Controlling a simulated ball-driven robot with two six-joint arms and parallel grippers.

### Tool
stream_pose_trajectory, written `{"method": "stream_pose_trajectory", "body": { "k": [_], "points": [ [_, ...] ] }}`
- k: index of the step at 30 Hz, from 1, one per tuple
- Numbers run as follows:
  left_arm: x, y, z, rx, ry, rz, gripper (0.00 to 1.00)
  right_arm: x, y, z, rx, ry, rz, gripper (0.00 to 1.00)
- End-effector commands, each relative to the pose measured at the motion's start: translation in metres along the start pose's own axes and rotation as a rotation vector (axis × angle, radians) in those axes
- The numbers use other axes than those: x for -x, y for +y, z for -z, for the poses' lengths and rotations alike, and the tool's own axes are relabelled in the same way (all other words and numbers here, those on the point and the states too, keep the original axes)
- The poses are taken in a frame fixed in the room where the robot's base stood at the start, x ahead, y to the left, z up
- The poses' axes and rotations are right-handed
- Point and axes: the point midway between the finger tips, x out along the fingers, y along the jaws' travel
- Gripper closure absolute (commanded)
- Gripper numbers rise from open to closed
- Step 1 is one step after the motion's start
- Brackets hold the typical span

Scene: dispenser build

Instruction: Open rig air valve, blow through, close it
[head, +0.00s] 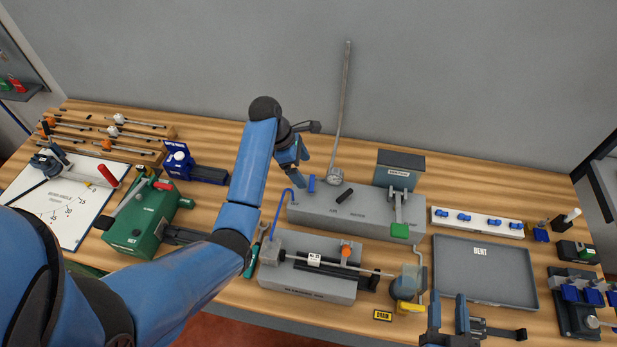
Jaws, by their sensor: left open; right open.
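The front rig (310,291) is a grey block with a rod lying along it, a white-labelled piece, an orange knob (346,249) and a blue bent tube (278,208) at its left end. Behind it a longer grey block (330,213) carries a small blue piece (311,184) and a black lever-like bar (345,196). I cannot tell which part is the air valve. My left gripper (300,170) is open, hanging close to the blue piece; contact is unclear. My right gripper (448,308) is open and empty at the front, right of the yellow drain label (383,315).
A tall thin pole (342,100) rises behind the long block. A green machine (140,230) and white board (50,210) lie left. My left arm crosses the left half.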

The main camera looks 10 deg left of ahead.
Motion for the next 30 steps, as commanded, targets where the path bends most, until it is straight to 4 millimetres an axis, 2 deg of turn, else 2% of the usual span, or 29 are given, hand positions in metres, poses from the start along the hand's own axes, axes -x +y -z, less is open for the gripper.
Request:
{"method": "stream_pose_trajectory", "body": {
  "k": [3, 9, 15, 23, 25, 30],
  "points": [
    [-0.018, -0.001, -0.001, 0.001, 0.0, 0.005, 0.08, 0.0, 0.0, 0.007, 0.0, 0.0, 0.0, 0.57],
    [-0.042, -0.001, -0.001, -0.001, 0.0, 0.003, 0.08, 0.0, 0.0, 0.011, 0.0, -0.001, 0.0, 0.57],
    [-0.053, 0.0, 0.0, 0.0, 0.0, 0.0, 0.08, 0.0, 0.0, 0.013, 0.0, -0.001, 0.0, 0.57],
    [-0.054, 0.0, 0.0, -0.001, 0.0, 0.0, 0.08, 0.0, 0.0, 0.013, 0.0, -0.001, 0.0, 0.57],
    [-0.054, 0.0, 0.0, -0.001, 0.0, 0.0, 0.15, 0.0, 0.0, 0.013, 0.0, -0.001, 0.0, 0.57],
    [-0.054, 0.0, 0.0, -0.001, 0.0, 0.0, 0.41, 0.0, 0.0, 0.013, 0.0, -0.001, 0.0, 0.57]
  ]
}}
